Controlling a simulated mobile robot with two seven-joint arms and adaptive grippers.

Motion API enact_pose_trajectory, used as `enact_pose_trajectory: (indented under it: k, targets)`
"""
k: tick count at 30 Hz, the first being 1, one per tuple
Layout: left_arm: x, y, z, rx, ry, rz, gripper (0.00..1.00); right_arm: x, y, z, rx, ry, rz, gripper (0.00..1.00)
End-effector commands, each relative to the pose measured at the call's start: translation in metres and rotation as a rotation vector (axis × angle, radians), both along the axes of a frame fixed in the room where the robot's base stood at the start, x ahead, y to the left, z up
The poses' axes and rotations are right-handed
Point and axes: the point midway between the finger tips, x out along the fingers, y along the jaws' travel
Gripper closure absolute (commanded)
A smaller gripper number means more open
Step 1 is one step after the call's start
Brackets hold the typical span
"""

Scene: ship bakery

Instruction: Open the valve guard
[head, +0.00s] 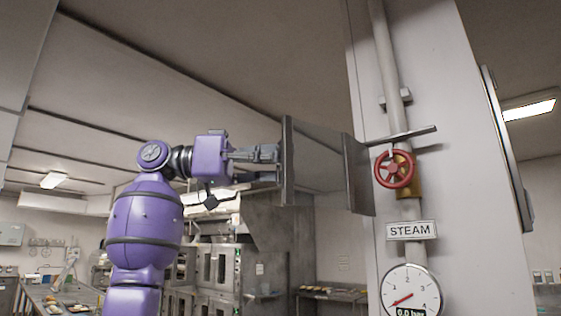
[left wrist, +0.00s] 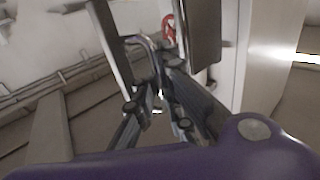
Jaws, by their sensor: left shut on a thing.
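The valve guard (head: 318,165) is a grey metal box-like cover that sticks out to the left of the white column, beside the red valve wheel (head: 394,169). The wheel's face shows uncovered in the head view. A flat grey bar (head: 400,135) runs just above the wheel. My left gripper (head: 277,166) is at the guard's left side. In the left wrist view its fingers (left wrist: 158,95) are closed around a bent metal handle (left wrist: 150,50) on the guard, and part of the red wheel (left wrist: 168,30) shows beyond. My right gripper is not in view.
A grey pipe (head: 384,50) runs down the column to the valve. Below are a STEAM sign (head: 411,230) and a round gauge (head: 410,293) reading 0.0 bar. Ovens (head: 210,265) and a worktable (head: 65,297) stand behind, lower left. The space left of the guard holds my arm.

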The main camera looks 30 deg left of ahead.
Motion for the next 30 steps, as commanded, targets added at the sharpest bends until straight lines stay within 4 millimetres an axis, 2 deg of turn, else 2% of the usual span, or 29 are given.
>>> enact_pose_trajectory:
  k: [18,19,23,30]
  targets:
    - [0.0019,0.0004,-0.0025,0.002,0.010,0.002,1.00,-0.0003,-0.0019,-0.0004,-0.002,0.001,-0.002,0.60]
    - [0.0019,0.0005,-0.0025,0.002,0.010,0.002,0.91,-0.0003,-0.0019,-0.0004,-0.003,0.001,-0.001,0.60]
    - [0.0018,0.0003,-0.0020,0.001,0.007,0.001,0.74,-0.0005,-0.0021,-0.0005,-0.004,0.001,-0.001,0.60]
    - [0.0013,-0.0001,-0.0010,0.000,0.004,0.001,0.74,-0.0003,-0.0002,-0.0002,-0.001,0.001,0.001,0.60]
